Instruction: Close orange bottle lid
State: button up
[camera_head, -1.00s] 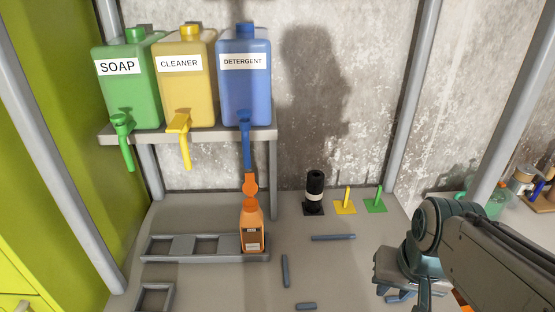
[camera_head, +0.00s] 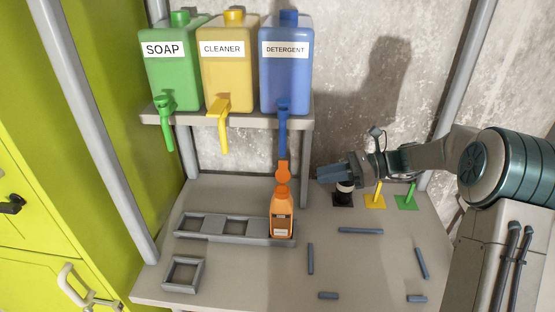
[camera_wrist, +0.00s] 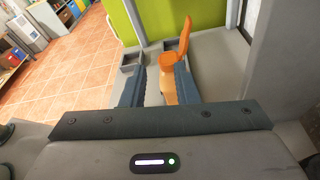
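The orange bottle (camera_head: 281,216) stands upright in the right-hand slot of a grey tray on the table. Its orange lid (camera_head: 283,169) is flipped open and stands up above the neck, below the blue dispenser spout. My gripper (camera_head: 322,174) is to the right of the bottle at about lid height, pointing left, and apart from it. In the wrist view my gripper's two fingers are open and empty. The bottle (camera_wrist: 168,90) shows beyond and between them, with the raised lid (camera_wrist: 184,36) above.
Green soap (camera_head: 172,70), yellow cleaner (camera_head: 226,70) and blue detergent (camera_head: 285,82) containers stand on a shelf above. The grey tray (camera_head: 200,236) has empty slots. Several grey bars lie on the table's open front.

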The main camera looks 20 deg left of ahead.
aim_at(283, 172)
jog(key=w+m+y, duration=0.3)
jog(key=w, duration=0.1)
jog(key=p+x, duration=0.2)
jog(key=x, duration=1.2)
jog(key=shift+w+a+f+p, duration=0.2)
jog(key=shift+a+f+p, duration=0.05)
jog(key=shift+a+p, duration=0.05)
grip_shut()
